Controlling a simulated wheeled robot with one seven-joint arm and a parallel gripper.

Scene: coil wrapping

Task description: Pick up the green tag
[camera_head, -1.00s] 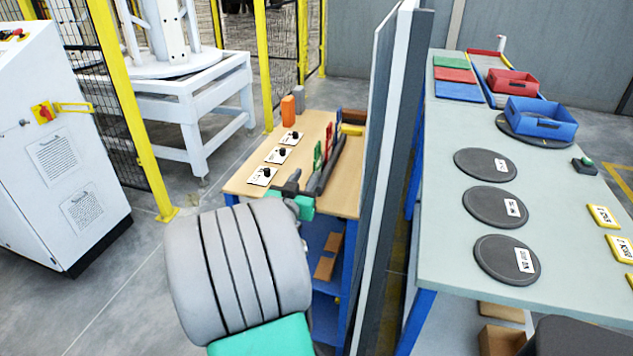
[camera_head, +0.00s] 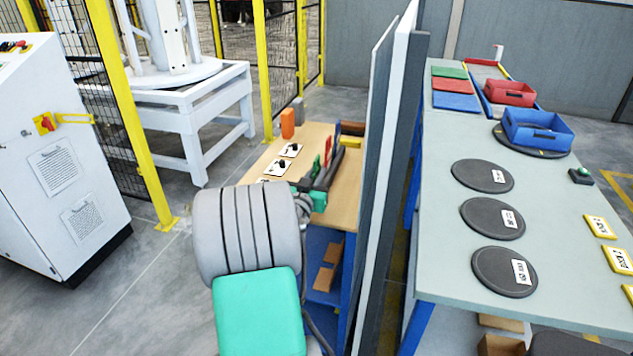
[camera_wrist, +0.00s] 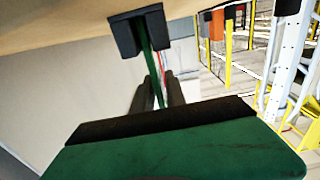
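The green tag (camera_head: 317,167) stands upright at the near end of the dark rack on the wooden table, partly hidden by my gripper (camera_head: 318,190). In the wrist view, the green tag (camera_wrist: 154,65) rises from a dark rack block (camera_wrist: 139,32) and shows as a thin strip. My gripper's two dark fingers (camera_wrist: 160,98) are apart, on either side of the tag's far end. A gap shows beside the tag, so the gripper looks open; contact cannot be told. A red tag (camera_head: 328,152) stands behind the green one.
White cards (camera_head: 290,150) with black knobs lie left of the rack. An orange object (camera_head: 288,124) and a grey one stand at the back left. A tall panel (camera_head: 385,170) stands close on the right, before a grey table (camera_head: 440,240) with discs and bins.

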